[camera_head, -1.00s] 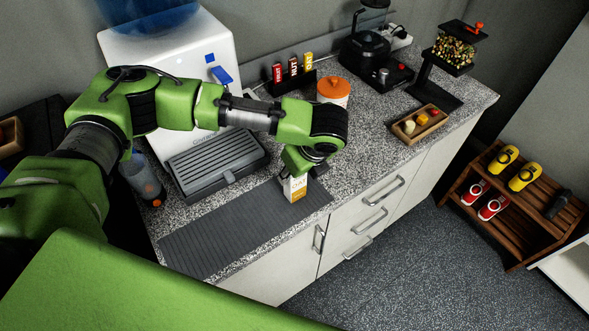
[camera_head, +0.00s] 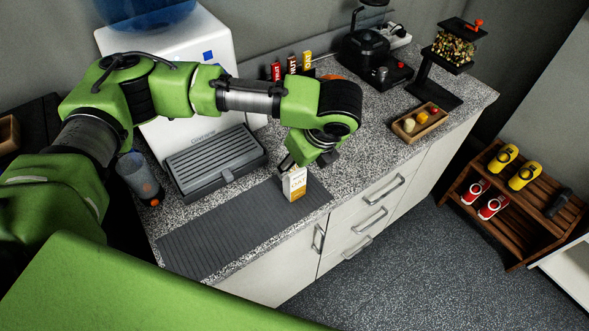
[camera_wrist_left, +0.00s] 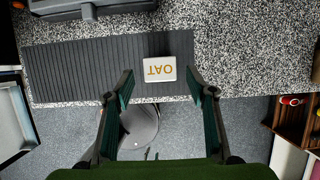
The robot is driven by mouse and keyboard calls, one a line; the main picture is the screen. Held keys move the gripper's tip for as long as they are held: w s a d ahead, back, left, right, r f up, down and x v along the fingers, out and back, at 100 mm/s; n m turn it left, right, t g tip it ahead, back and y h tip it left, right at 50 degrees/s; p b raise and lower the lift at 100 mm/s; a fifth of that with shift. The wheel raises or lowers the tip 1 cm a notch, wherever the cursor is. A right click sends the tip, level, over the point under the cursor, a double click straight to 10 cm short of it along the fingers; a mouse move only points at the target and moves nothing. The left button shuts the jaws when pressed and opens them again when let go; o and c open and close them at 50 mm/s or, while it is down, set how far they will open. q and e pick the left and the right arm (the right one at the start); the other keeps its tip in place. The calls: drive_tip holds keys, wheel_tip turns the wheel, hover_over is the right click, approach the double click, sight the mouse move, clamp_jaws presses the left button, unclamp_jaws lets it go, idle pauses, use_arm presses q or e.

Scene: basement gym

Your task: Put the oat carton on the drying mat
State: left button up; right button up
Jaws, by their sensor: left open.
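The oat carton (camera_head: 294,184), white with an orange lower part, stands upright on the right end of the dark grey ribbed drying mat (camera_head: 215,236). In the left wrist view the carton's top (camera_wrist_left: 160,69) shows from above, with the mat (camera_wrist_left: 95,65) around and to the left of it. My left gripper (camera_head: 311,163) is above and just behind the carton. In the wrist view its two fingers (camera_wrist_left: 157,88) are spread wide on either side, open and empty, with the carton apart from both. My right gripper is not in view.
A drip tray (camera_head: 215,160) of the water dispenser (camera_head: 170,70) stands behind the mat. A wooden tray (camera_head: 420,122) with small items lies further right. A tumbler (camera_head: 140,178) stands at the left.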

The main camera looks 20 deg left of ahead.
use_arm(q)
drive_tip(key=v, duration=0.6)
drive_tip(key=shift+r+b, duration=0.3)
drive_tip(key=shift+b, duration=0.1)
